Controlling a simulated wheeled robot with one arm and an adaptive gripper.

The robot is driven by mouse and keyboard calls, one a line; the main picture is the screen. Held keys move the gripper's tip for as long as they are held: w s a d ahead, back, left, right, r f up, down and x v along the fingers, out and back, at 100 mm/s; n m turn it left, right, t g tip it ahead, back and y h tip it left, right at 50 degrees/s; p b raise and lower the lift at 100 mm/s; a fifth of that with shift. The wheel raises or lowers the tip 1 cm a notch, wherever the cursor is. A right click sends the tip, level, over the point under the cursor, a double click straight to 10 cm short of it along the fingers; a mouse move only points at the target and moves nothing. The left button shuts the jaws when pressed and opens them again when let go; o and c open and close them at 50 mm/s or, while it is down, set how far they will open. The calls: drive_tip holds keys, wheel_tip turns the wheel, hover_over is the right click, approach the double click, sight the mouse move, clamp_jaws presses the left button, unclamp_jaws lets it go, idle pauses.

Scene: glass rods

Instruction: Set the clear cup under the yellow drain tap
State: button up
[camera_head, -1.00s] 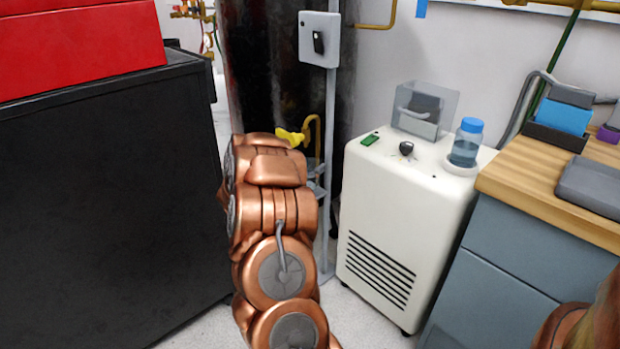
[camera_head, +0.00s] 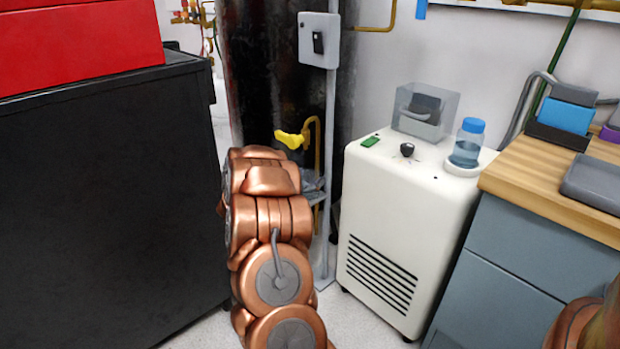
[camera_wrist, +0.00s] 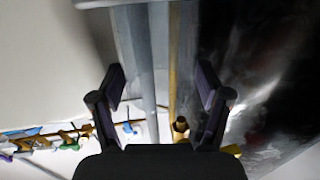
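The yellow drain tap (camera_head: 289,139) shows in the head view, on a bent brass pipe (camera_head: 318,130) beside the grey post. My arm stands in front and below it, and my gripper is hidden behind the arm there. In the wrist view my gripper (camera_wrist: 161,78) has its two dark fingers well apart, with nothing I can make out between them. Behind them run the grey post and a brass pipe with an open end (camera_wrist: 180,125). A bit of yellow (camera_wrist: 236,150) shows by the right finger. I cannot make out the clear cup in either view.
A small grey bracket (camera_head: 314,184) on the post is partly hidden by my arm. A white machine (camera_head: 385,235) stands to the right, with a blue-capped bottle (camera_head: 467,143) and a clear box (camera_head: 425,112) on top. A black cabinet (camera_head: 100,200) stands to the left.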

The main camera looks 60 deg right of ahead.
drive_tip(key=shift+o, duration=0.9)
drive_tip(key=shift+r, duration=0.1)
drive_tip(key=shift+a, duration=0.3)
drive_tip(key=w+a+p, duration=0.1)
drive_tip(key=a+p, duration=0.2)
drive_tip(key=a, duration=0.8)
drive_tip(key=shift+a, duration=0.2)
